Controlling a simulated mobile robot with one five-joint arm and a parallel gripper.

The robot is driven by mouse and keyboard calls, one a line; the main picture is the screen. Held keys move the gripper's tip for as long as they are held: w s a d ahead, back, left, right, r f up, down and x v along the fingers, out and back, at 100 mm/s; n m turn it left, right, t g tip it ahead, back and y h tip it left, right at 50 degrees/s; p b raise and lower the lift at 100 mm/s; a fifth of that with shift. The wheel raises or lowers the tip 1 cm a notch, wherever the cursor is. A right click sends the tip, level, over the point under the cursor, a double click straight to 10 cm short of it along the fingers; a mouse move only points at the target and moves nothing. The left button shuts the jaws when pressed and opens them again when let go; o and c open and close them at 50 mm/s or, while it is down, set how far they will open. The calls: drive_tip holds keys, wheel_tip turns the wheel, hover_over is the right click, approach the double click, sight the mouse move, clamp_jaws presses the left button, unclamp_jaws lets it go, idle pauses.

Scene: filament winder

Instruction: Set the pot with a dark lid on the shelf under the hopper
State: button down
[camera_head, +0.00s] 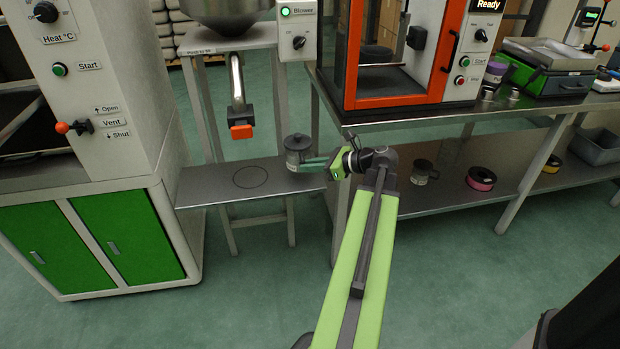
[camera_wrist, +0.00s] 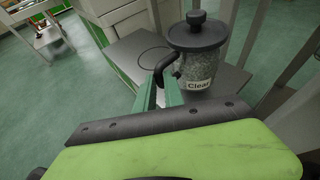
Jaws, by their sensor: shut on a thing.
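The pot (camera_head: 294,158) is clear with a dark knobbed lid and pale granules inside; in the wrist view the pot (camera_wrist: 196,68) shows a "Clear" label and a dark handle (camera_wrist: 165,66). My gripper (camera_head: 314,163) comes from the right and is shut on the pot's handle; its fingers (camera_wrist: 160,92) show in the wrist view. The pot is upright at the right end of the grey shelf (camera_head: 213,186), right of the ring marked on it. I cannot tell whether its base touches the shelf. The hopper (camera_head: 222,12) is above the shelf, its spout ending in an orange tip.
A cabinet with green doors (camera_head: 89,250) stands left of the shelf. The orange-framed machine (camera_head: 395,103) stands on the bench at right. A dark mug (camera_head: 422,172) and a pink spool (camera_head: 481,178) sit on the bench's lower shelf. The ring area (camera_head: 250,177) is clear.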

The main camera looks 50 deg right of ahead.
drive_tip(key=shift+f+b, duration=1.7)
drive_tip(key=shift+f, duration=0.35)
drive_tip(key=c, duration=1.4)
unclamp_jaws()
drive_tip(key=shift+r, duration=0.1)
drive_tip(key=shift+c, duration=0.2)
drive_tip(key=p+v, duration=0.5)
drive_tip(key=v, duration=0.7)
drive_tip(key=shift+r, duration=0.15)
